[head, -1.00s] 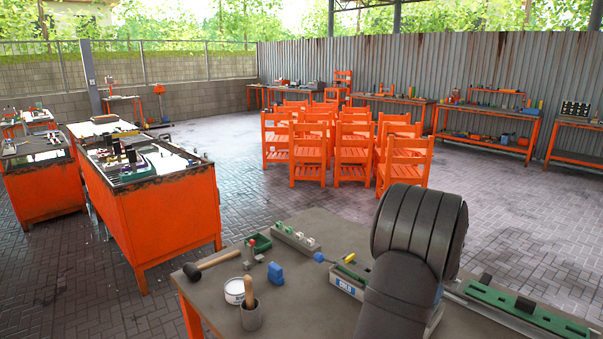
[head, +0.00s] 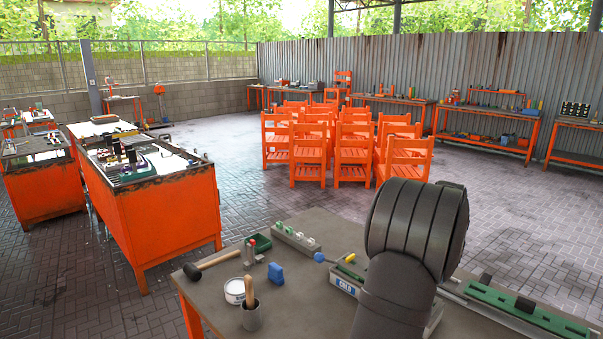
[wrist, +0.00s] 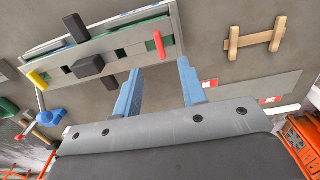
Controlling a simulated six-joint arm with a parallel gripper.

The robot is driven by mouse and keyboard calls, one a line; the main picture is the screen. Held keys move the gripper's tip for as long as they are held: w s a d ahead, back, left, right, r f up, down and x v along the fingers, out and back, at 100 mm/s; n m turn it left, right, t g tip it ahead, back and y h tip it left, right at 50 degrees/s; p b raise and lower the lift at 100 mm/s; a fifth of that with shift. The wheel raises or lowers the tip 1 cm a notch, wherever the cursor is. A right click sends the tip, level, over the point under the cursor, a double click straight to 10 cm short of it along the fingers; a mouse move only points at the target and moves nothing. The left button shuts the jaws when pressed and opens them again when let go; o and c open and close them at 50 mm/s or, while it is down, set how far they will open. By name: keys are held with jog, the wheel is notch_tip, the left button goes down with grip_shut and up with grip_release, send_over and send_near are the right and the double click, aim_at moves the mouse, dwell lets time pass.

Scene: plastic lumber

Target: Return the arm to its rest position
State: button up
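My arm (head: 415,235), dark grey and ribbed, rises over the near workbench (head: 320,245) in the head view; it hides part of the bench and my gripper does not show there. In the wrist view my gripper (wrist: 158,72) has two blue fingers set well apart, with only grey bench surface visible between them. It is open and empty. Beyond the fingers, to the left, lies a metal fixture (wrist: 150,28) with green strips and black blocks. I cannot tell its exact distance from the fingertips.
A wooden H-shaped piece (wrist: 256,38) shows in the wrist view. Orange chairs (head: 308,160) stand beyond the bench.

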notch_tip(320, 180, up, 10)
jog(key=r, duration=0.1)
jog(key=s+a+f+m+t+h, duration=0.1)
jog(key=a+m+h, duration=0.3)
jog(key=m, duration=1.3)
jog(key=shift+s+a+f, duration=0.15)
jog(key=shift+s+a, duration=0.1)
jog(key=shift+a, duration=1.15)
